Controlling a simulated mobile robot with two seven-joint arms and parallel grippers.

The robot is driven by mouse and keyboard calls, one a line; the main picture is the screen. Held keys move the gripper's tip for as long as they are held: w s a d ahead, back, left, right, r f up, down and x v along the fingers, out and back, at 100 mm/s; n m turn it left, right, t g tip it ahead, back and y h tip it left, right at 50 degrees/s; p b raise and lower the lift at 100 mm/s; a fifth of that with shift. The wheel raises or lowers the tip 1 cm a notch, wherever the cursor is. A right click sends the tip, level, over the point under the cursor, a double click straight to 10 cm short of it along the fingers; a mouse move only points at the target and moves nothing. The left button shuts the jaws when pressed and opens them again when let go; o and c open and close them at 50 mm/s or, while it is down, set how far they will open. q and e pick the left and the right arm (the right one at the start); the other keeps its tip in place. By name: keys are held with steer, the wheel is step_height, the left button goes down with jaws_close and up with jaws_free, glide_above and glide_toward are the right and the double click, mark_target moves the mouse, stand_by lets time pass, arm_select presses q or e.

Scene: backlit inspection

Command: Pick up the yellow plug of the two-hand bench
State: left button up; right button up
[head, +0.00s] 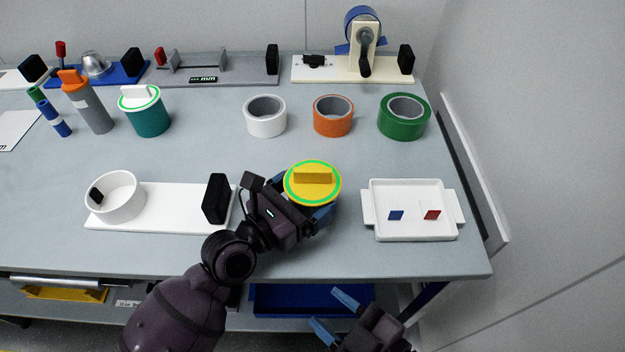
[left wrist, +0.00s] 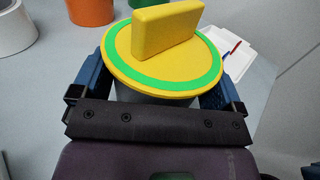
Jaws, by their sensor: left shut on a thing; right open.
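The yellow plug (head: 313,183) is a round yellow disc with a green ring and a raised yellow bar on top, right of the two-hand bench (head: 165,218). It fills the middle of the left wrist view (left wrist: 165,45), with a grey body partly visible beneath the disc. My left gripper (head: 307,205) is shut on the plug, a blue finger on each side below the disc. I cannot tell whether the plug touches the table. The bench is a white plate with a white ring and a black block. My right gripper (head: 333,313) is open and empty beyond the table's front edge.
A white tray (head: 415,236) with a blue and a red marking stands to the right. White (head: 265,128), orange (head: 333,127) and green (head: 404,131) tape rolls stand behind. A teal pot (head: 147,120) and a grey bottle (head: 90,108) stand at back left.

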steer(key=w+a+r+n+t+y, duration=0.1)
steer(key=w+a+r+y, duration=0.35)
steer(key=w+r, duration=1.1)
steer(key=a+r+g, duration=0.2)
steer(key=a, duration=0.2)
steer(key=n+g+h, duration=0.4)
steer(key=g+h, duration=0.6)
steer(key=h, duration=0.7)
glide_toward(312, 169)
steer(key=f, duration=0.2)
steer(key=d+f, duration=0.1)
steer(key=shift+s, duration=0.3)
steer(key=shift+w+d+f, duration=0.1)
steer(key=shift+f, duration=1.5)
steer(key=shift+w+d+f, duration=0.1)
steer(key=shift+d+f, duration=0.05)
steer(key=shift+f, duration=1.45)
